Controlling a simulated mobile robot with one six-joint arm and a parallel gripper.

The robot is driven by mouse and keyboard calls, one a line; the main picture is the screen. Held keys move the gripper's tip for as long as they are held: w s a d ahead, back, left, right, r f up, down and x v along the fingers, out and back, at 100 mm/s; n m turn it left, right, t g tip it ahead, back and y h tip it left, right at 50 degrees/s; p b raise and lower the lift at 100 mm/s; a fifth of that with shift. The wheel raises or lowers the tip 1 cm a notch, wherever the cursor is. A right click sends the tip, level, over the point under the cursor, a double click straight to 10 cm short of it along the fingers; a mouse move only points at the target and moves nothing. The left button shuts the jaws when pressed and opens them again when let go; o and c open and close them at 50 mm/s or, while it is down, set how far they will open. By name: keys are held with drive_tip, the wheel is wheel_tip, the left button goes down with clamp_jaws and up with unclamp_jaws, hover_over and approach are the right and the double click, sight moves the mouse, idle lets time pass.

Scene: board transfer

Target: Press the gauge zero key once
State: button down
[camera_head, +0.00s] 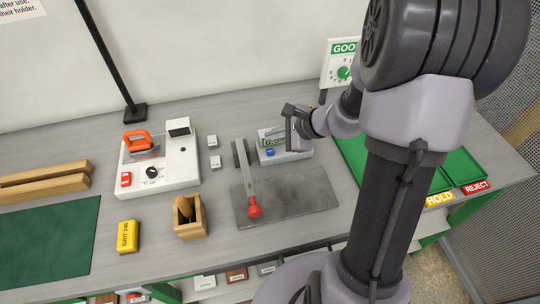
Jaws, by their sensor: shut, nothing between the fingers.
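The gauge (297,154) is a small light grey box on the bench, behind the dark grey mat. A blue key (270,152) shows on its front left top; I cannot read any marking on it. My gripper (293,142) is shut and empty, over the gauge, to the right of the blue key. It hides part of the gauge's top. I cannot tell whether the fingertips touch the gauge. My arm comes in from the right.
A lever with a red knob (254,210) lies across the dark mat (300,203). A soldering station (185,170), a wooden holder (190,230) and a yellow box (127,237) stand left. Green trays (462,168) labelled HOLD and REJECT are right, a GOOD sign (342,48) behind.

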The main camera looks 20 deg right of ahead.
sight(273, 152)
drive_tip(key=shift+f+b, duration=1.2)
drive_tip(key=shift+f, duration=0.25)
idle(0.8)
drive_tip(key=shift+f+b, duration=0.45)
drive_tip(key=shift+b, duration=0.15)
drive_tip(key=shift+f+b, duration=0.45)
drive_tip(key=shift+b, duration=0.1)
idle(0.4)
drive_tip(key=shift+r, duration=0.15)
drive_tip(key=shift+r+p, duration=0.6)
drive_tip(key=shift+r, duration=0.15)
wheel_tip(273, 152, up, 5)
drive_tip(key=p, duration=0.4)
drive_tip(key=shift+r, duration=0.1)
